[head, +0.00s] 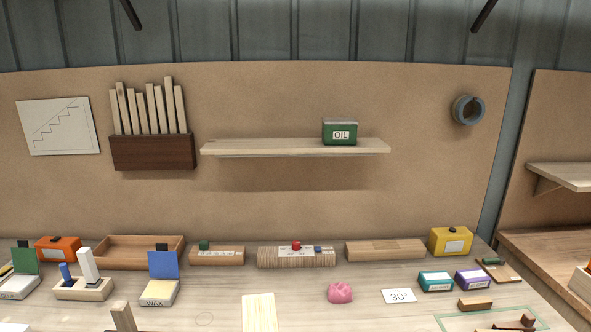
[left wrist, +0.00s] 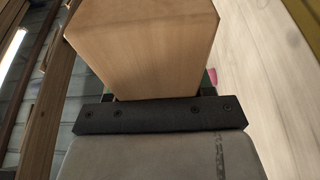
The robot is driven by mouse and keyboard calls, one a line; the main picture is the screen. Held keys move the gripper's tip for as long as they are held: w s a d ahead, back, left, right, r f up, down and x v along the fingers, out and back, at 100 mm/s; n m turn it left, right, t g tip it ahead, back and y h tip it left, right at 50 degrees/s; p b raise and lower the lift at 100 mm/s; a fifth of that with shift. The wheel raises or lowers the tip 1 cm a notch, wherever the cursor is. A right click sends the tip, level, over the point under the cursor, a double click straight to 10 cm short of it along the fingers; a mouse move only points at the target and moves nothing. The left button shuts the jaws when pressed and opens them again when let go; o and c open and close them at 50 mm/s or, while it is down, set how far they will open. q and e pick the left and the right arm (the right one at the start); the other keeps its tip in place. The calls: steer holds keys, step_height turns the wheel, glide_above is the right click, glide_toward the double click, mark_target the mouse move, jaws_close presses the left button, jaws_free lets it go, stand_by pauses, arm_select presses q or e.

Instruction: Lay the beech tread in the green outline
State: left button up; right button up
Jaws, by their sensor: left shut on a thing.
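My left gripper (left wrist: 158,98) shows only in the left wrist view. It is shut on a light brown wooden block (left wrist: 145,45), which looks like the beech tread; its far end is cut off by the frame's top edge. Part of a thin green outline (head: 445,318) lies on the bench at the bottom right of the head view, cut off by the lower edge. Several dark and light wooden pieces (head: 527,321) are at its right part. Neither gripper shows in the head view.
A small brown block (head: 475,304) lies just behind the outline. A 30° card (head: 399,296), a pink lump (head: 340,292), and teal (head: 436,281) and purple (head: 472,279) boxes stand nearby. A pale board (head: 259,313) lies at front centre. Bare bench shows left of the outline.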

arm_select(q)
steer(key=a+f+t, duration=0.1)
steer(key=a+f, duration=0.1)
steer(key=a, duration=0.5)
steer(key=a+f, duration=0.3)
steer(key=a, duration=0.4)
steer(key=shift+s+d+r+n+t+y, duration=1.15)
steer(key=shift+r+n+t+y, duration=0.55)
steer(key=shift+r+n+t, duration=0.5)
steer(key=s+a+f+n+t+y, duration=0.2)
steer(key=a+n+t+y, duration=0.5)
steer(key=y, duration=0.3)
steer(key=shift+w+d+r+n+g+y, duration=0.15)
steer(key=shift+d+n+y, duration=0.2)
steer(key=shift+d+y, duration=0.3)
steer(key=shift+d+r+n+g+y, duration=0.1)
steer(key=shift+d+r+n+y, duration=0.1)
steer(key=shift+d+n+y, duration=0.45)
steer(key=shift+w+d+r+n+g+y, duration=0.15)
steer(key=shift+d+y, duration=0.25)
steer(key=shift+d, duration=0.55)
steer(key=shift+s, duration=0.1)
